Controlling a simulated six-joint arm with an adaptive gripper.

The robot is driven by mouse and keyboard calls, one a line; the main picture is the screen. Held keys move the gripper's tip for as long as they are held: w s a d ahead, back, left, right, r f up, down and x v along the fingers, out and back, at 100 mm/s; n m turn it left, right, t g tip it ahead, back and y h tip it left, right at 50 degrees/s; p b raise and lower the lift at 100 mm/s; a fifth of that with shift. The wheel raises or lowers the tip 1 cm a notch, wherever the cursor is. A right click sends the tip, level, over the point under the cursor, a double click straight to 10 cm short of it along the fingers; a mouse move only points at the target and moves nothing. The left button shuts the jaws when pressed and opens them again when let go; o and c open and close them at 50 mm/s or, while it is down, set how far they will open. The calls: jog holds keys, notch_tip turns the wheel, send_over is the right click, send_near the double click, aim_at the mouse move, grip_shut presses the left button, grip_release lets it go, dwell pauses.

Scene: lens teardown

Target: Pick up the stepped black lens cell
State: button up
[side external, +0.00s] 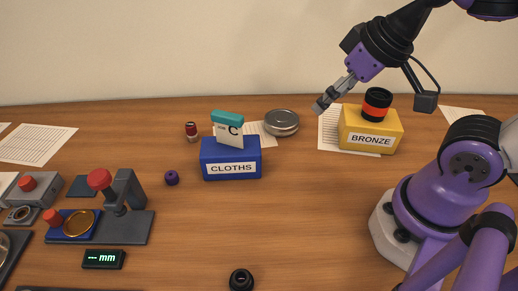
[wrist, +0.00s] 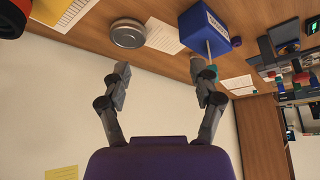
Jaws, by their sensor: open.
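The stepped black lens cell (side external: 241,280) appears to be the small round black part with a hole in its top. It stands on the wooden table at the bottom centre of the side external view. I cannot make it out in the wrist view. My gripper (side external: 321,105) is high at the back right, far from the cell, and empty. In the wrist view my gripper (wrist: 163,76) has its two fingers spread wide with nothing between them.
A blue CLOTHS box (side external: 231,164) stands mid-table and a yellow BRONZE box (side external: 371,138) bears a black-and-orange part (side external: 377,104). A round metal tin (side external: 281,122) lies between them. A purple part (side external: 172,178) and a press (side external: 123,205) stand left. The table around the cell is clear.

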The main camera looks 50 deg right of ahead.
jog(key=g, duration=0.7)
send_near(241, 277)
jog(key=f, duration=0.3)
jog(key=shift+s+a+m, duration=0.15)
jog(key=shift+a+m, duration=0.05)
jog(key=shift+m, duration=0.1)
jog(key=f, duration=0.6)
jog(key=shift+s+d, duration=0.15)
jog(key=shift+s, duration=0.2)
jog(key=shift+r, duration=0.1)
grip_shut()
